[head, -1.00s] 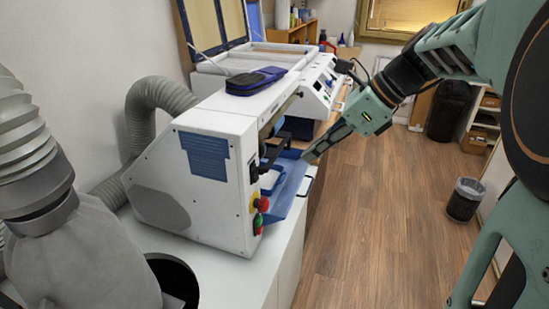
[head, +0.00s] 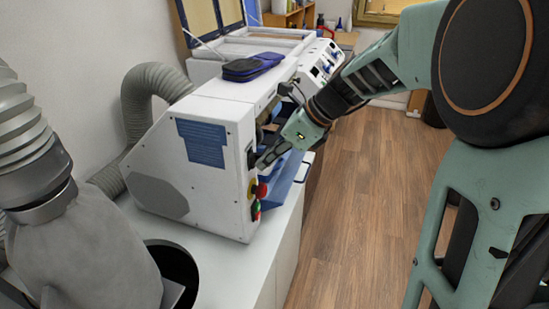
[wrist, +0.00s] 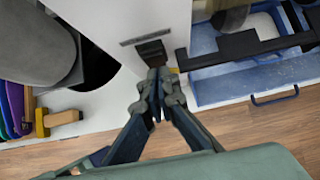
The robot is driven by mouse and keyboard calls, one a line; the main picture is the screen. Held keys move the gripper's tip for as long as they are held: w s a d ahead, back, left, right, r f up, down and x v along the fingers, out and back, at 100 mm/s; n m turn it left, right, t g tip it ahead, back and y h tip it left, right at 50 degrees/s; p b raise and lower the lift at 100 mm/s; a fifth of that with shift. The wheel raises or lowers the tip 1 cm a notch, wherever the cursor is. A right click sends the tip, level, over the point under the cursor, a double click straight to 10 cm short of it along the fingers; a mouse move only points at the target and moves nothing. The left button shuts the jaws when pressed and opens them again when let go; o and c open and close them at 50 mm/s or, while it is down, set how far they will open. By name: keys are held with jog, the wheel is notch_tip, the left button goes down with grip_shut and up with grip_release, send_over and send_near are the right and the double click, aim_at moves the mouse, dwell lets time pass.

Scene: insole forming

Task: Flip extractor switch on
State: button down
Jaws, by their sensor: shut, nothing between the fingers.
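A black switch (head: 251,157) is on the front edge of the white machine (head: 180,180), above a red button (head: 262,190) with a yellow base. In the wrist view a black switch block (wrist: 152,52) sits on the white panel below a dark label strip. My gripper (head: 262,164) is shut and empty, with its fingertips at the machine's front close to the switch. In the wrist view the fingertips (wrist: 156,76) lie just below the block, partly covering its lower edge. I cannot tell whether they touch it. The switch's on or off position is unclear.
A blue tray (head: 290,180) with a handle juts from the machine's front, right beside my gripper. A green and red control (head: 256,211) is below the red button. Dark blue insoles (head: 252,67) lie on top. A grey hose (head: 155,85) is behind. The floor at right is open.

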jog(key=shift+a, duration=0.1)
jog(key=shift+a+p, duration=0.15)
jog(key=shift+p, duration=0.2)
jog(key=shift+w, duration=0.1)
jog(key=shift+r+p, duration=0.85)
jog(key=shift+f, duration=0.1)
